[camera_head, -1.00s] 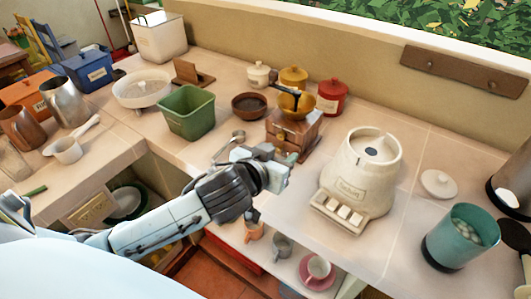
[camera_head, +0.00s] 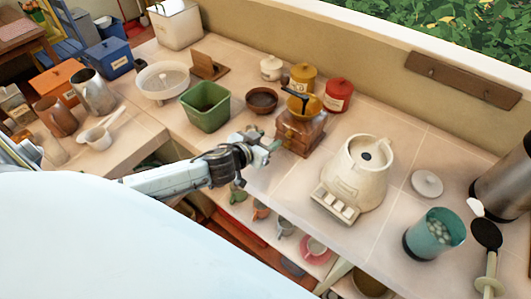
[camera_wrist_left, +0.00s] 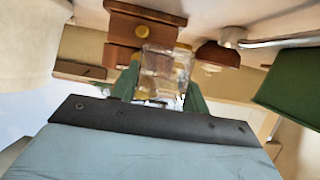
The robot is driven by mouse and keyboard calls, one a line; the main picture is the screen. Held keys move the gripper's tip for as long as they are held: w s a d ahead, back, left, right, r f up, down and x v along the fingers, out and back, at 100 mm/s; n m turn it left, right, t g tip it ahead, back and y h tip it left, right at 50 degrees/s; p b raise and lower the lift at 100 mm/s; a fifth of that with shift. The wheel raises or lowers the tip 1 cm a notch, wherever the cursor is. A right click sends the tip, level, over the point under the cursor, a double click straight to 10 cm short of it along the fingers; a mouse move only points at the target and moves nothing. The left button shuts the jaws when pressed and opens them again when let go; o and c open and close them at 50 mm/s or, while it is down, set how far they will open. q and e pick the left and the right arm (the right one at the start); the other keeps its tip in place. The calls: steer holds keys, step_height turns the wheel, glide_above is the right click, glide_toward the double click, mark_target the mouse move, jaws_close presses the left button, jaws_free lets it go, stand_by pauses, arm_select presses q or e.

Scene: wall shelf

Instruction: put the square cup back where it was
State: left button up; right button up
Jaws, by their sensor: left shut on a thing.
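A clear square glass cup (camera_wrist_left: 160,75) is held between the green fingertips of my left gripper (camera_wrist_left: 163,95) in the left wrist view. In the head view the left gripper (camera_head: 270,147) is over the counter's front part, just left of the wooden coffee grinder (camera_head: 297,135). The cup is hard to make out there. In the wrist view the grinder (camera_wrist_left: 140,25) shows just beyond the cup. I cannot tell whether the cup touches the counter. My right gripper is not in view.
A green bin (camera_head: 206,107) and a brown bowl (camera_head: 262,100) stand behind and left of the gripper. Mugs sit on the lower shelf (camera_head: 283,218), below the counter edge. Bare counter (camera_head: 262,183) lies in front of the grinder.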

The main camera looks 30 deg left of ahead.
arm_select(q)
steer(key=shift+f+b, duration=0.6)
steer(key=shift+f, duration=2.15)
steer(key=shift+f, duration=0.2)
steer(key=o, duration=1)
steer(key=shift+r, duration=0.25)
steer(key=v, duration=1.2)
